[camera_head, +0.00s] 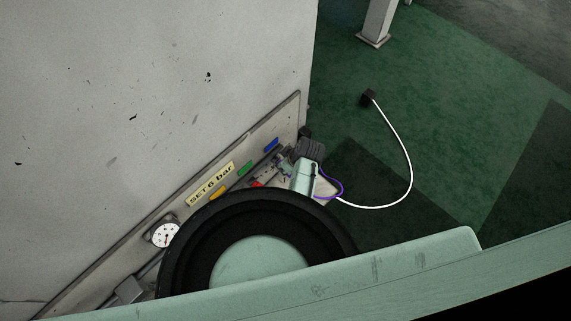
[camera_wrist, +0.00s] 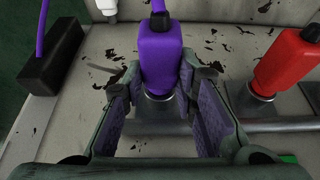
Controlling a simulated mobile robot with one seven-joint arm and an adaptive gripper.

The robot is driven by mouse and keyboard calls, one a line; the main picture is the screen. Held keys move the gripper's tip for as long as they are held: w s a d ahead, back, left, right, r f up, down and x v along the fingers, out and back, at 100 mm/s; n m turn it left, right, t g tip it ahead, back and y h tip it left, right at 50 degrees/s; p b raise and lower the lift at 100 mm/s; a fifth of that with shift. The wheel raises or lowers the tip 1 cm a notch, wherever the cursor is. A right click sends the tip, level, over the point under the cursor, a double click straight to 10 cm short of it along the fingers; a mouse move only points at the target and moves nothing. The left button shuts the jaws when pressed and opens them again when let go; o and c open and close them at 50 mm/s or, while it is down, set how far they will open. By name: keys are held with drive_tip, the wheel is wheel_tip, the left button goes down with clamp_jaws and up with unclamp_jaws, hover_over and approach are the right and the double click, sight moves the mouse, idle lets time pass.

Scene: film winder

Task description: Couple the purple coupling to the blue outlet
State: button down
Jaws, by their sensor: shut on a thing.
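The purple coupling (camera_wrist: 160,58) stands upright in the middle of the wrist view, with a dark top and a purple hose above it. My gripper (camera_wrist: 162,88) has one finger on each side of its lower body and is shut on it. A grey metal fitting (camera_wrist: 160,106) shows directly below the coupling; whether the two are joined I cannot tell. In the head view the blue label (camera_head: 271,145) is on the wall panel, beside the crowded spot where my gripper works. The blue outlet itself cannot be made out there.
A red coupling (camera_wrist: 287,62) stands on a metal fitting to the right. A black block (camera_wrist: 50,62) with a purple hose is at the left. The panel also has a green label (camera_head: 245,168), a gauge (camera_head: 165,235) and a "set 6 bar" sign (camera_head: 210,184). A white hose (camera_head: 410,165) loops over the floor.

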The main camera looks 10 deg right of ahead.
drive_tip(key=shift+w+a, duration=0.15)
drive_tip(key=shift+w, duration=0.05)
drive_tip(key=c, duration=1.2)
unclamp_jaws()
drive_tip(key=v, duration=1.2)
